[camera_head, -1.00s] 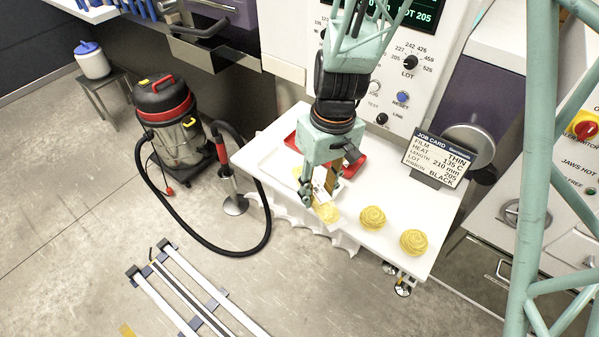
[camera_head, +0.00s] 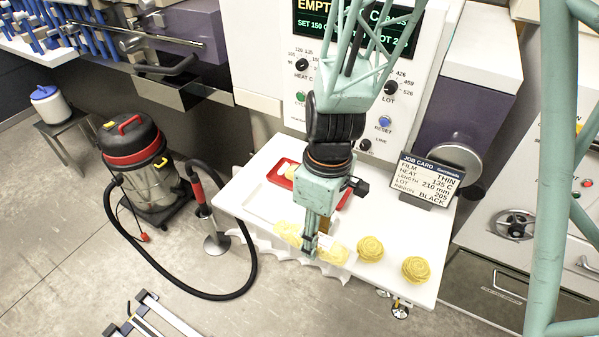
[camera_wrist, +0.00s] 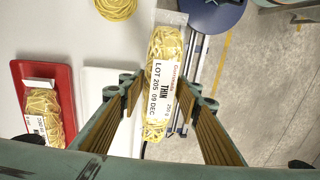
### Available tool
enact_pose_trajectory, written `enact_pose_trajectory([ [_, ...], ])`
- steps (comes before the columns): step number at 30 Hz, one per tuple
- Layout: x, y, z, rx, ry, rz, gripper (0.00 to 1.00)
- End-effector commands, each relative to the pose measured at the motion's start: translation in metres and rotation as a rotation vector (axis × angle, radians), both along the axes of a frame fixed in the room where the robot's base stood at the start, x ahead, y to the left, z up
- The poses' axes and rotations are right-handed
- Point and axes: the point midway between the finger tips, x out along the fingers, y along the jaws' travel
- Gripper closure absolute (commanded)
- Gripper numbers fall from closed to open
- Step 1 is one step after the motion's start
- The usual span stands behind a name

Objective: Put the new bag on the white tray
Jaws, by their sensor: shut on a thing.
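My gripper (camera_head: 310,246) is shut on a clear bag of yellow noodles (camera_head: 288,232), which sticks out on both sides of the fingers. In the wrist view the bag (camera_wrist: 163,50) lies between the fingers (camera_wrist: 160,95), its white label reading THIN, LOT 205, 09 DEC. The white tray (camera_head: 258,203) lies on the white table, left of my gripper. In the wrist view the tray (camera_wrist: 102,82) is left of the bag and looks empty where visible; my gripper hides part of it. The bag is near the table's front edge, beside the tray.
A red tray (camera_wrist: 18,75) with another labelled noodle bag (camera_wrist: 45,105) lies beyond the white tray. Two noodle nests (camera_head: 370,248) (camera_head: 416,269) sit at right on the table (camera_head: 400,235). A job card (camera_head: 430,180) stands behind them. A vacuum cleaner (camera_head: 135,165) is left on the floor.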

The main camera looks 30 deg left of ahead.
Motion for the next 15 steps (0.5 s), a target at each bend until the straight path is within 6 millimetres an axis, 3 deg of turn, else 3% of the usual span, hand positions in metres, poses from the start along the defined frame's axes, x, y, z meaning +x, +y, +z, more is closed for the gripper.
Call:
enact_pose_trajectory([
  [9, 0.001, 0.006, 0.005, 0.007, -0.007, 0.004, 0.85],
  [15, 0.011, 0.021, 0.003, 0.006, -0.006, 0.003, 0.85],
])
